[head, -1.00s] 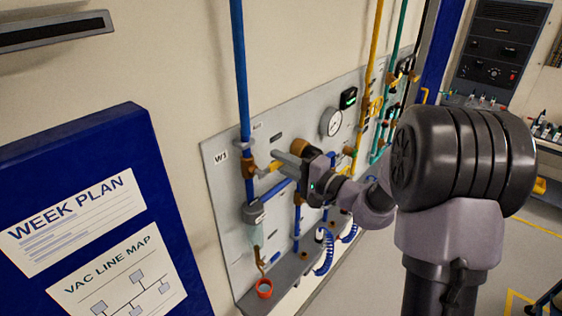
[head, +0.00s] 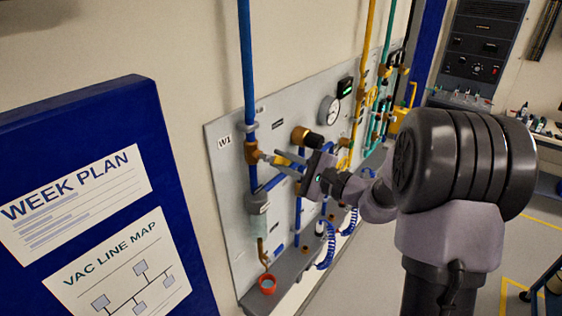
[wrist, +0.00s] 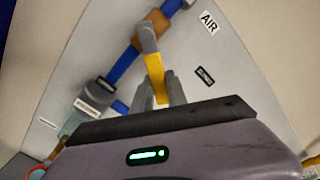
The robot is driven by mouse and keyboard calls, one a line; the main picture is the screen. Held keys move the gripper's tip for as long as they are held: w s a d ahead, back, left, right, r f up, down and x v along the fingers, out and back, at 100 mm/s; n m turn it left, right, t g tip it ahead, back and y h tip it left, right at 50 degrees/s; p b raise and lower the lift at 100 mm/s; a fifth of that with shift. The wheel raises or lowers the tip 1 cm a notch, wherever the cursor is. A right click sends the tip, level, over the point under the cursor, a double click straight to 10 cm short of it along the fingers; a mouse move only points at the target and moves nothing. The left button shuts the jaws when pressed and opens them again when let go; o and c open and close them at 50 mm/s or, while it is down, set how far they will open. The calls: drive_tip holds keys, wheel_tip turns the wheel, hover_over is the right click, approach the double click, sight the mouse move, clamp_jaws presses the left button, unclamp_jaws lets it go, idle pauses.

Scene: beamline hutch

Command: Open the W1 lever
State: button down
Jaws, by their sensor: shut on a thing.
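The W1 lever has a grey stem and a yellow sleeve (head: 283,160); it sticks out from a brass valve (head: 251,152) on the blue pipe beside the W1 label (head: 224,142). In the head view the lever slopes slightly down to the right. My gripper (head: 284,165) is shut on the yellow sleeve. In the wrist view the sleeve (wrist: 156,73) runs between my two grey fingertips (wrist: 158,92), and its lower end is hidden by my gripper body. The brass valve (wrist: 152,25) shows above it.
A brass regulator with a black knob (head: 304,137) sits close above my gripper. A filter bowl (head: 258,204) hangs below the valve, over a ledge with a red ring (head: 267,284). A blue board (head: 85,120) stands at the left.

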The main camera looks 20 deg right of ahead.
drive_tip(key=m, duration=0.1)
drive_tip(key=a+f+m, duration=0.1)
drive_tip(key=shift+s+f+m+b, duration=0.2)
drive_tip(key=shift+s+m+b, duration=0.15)
drive_tip(key=shift+m, duration=0.05)
drive_tip(key=shift+s+a+f+m+p, duration=0.3)
drive_tip(key=shift+s+a+m, duration=0.25)
drive_tip(key=shift+m, duration=0.85)
drive_tip(key=shift+s+a+f+m+p, duration=0.3)
drive_tip(key=shift+a+m, duration=0.3)
drive_tip(key=shift+m, duration=0.8)
drive_tip(key=shift+s+a+f+m+p, duration=0.25)
drive_tip(key=shift+s+a+m, duration=0.3)
drive_tip(key=shift+m, duration=0.85)
drive_tip(key=shift+w+a, duration=0.1)
drive_tip(key=c, duration=1.3)
unclamp_jaws()
drive_tip(key=b+v, duration=0.2)
drive_tip(key=v, duration=1.5)
drive_tip(key=shift+s+r, duration=0.1)
drive_tip(key=shift+s, duration=0.1)
